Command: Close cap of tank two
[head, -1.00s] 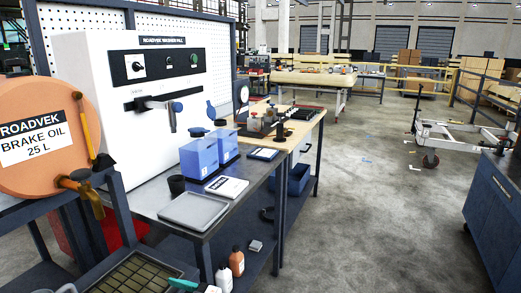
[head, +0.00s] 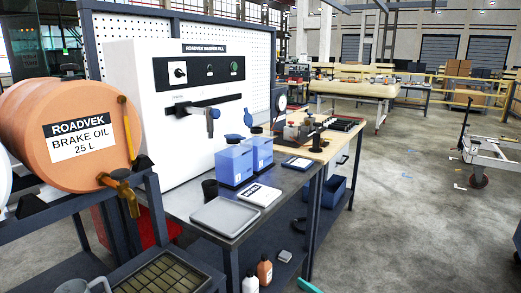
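The nearer tank (head: 234,164) has a dark blue cap (head: 233,138) lying level on top. The farther tank (head: 263,151) has a dark blue top piece (head: 256,129). A round blue disc (head: 248,117) stands upright above and between them, like a raised cap. I cannot tell which tank it belongs to. No tank numbers are readable. Neither of my grippers can be made out.
A white wall-side machine (head: 150,130) stands behind the bench. A grey tray (head: 225,217), white booklet (head: 258,195) and black cup (head: 209,188) lie before the tanks. An orange brake oil drum (head: 60,105) on a rack is at left. The floor (head: 400,230) at right is open.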

